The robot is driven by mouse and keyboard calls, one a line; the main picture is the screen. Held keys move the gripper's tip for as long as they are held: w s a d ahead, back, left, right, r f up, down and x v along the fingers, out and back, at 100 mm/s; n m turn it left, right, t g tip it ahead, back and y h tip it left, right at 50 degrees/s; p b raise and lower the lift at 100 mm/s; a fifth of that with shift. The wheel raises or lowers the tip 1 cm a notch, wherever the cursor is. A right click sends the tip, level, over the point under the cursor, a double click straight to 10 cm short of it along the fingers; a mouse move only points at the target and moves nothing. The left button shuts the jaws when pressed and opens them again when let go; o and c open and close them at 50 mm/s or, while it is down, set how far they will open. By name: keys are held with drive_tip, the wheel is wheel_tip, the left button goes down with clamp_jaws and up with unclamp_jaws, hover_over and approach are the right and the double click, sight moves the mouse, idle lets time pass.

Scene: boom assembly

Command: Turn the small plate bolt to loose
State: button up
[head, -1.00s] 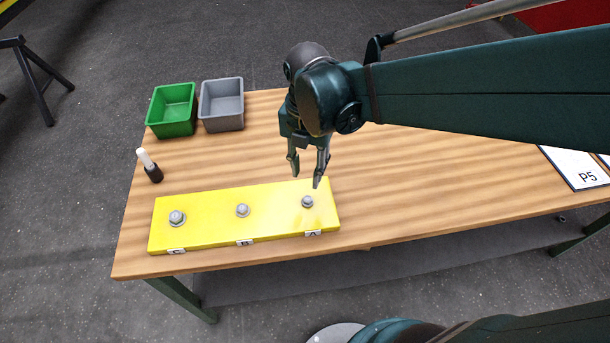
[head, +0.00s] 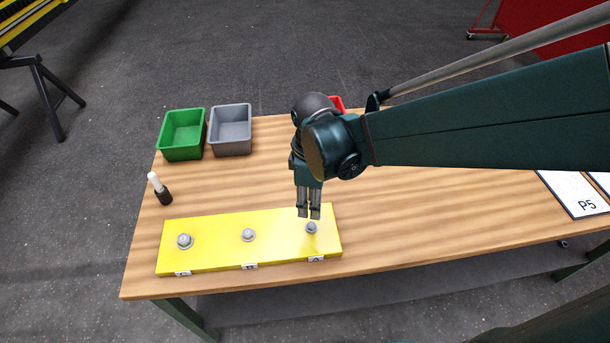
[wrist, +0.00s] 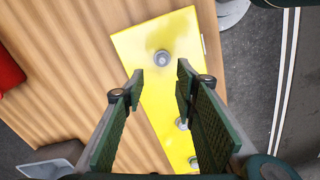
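The yellow plate (head: 215,236) lies flat near the table's front edge with three grey bolts in a row. The smallest-looking bolt (head: 311,228) is at the right end by label A; it also shows in the wrist view (wrist: 162,58). My gripper (head: 308,216) points down just above and slightly behind this bolt. In the wrist view my gripper (wrist: 160,74) is open and empty, with a gap between the fingertips. The bolt appears beyond that gap, seemingly untouched. The middle bolt (head: 248,235) and left bolt (head: 185,241) stand clear of my gripper.
A green bin (head: 182,135) and a grey bin (head: 230,130) stand at the back left. A red object (head: 337,103) is partly hidden behind my arm. A dark bottle with a white top (head: 160,189) stands left. A P5 sheet (head: 573,192) lies right. The table's right-middle is clear.

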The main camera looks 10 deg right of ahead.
sight(311, 225)
drive_tip(key=m+p, duration=0.1)
drive_tip(key=m, duration=0.3)
drive_tip(key=m+p, duration=0.1)
drive_tip(key=m, duration=0.4)
drive_tip(key=f+m+p, duration=0.1)
drive_tip(key=m, duration=0.3)
drive_tip(key=shift+s, duration=0.3)
drive_tip(key=shift+f, duration=0.25)
drive_tip(key=shift+f+b, duration=0.45)
drive_tip(key=shift+f, duration=3.25)
drive_tip(key=shift+c, duration=0.7)
drive_tip(key=c, duration=0.8)
